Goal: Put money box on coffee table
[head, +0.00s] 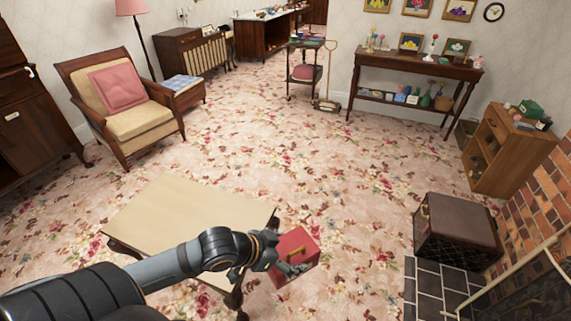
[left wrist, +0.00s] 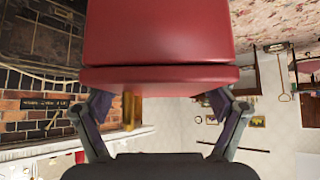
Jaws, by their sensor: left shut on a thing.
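In the left wrist view the red box (left wrist: 158,35) fills the top middle, between the two fingers of my left gripper (left wrist: 158,115). The coffee table (head: 180,215) has a bare, cream-coloured top and dark legs. My left arm crosses over its front part and hides some of it. My right gripper is not in view.
A dark box-like stool (head: 455,228) stands at the right by the tiled hearth (head: 432,290). An armchair (head: 125,105) with a pink cushion stands at the back left. Floral carpet (head: 340,170) lies open between the coffee table and the stool.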

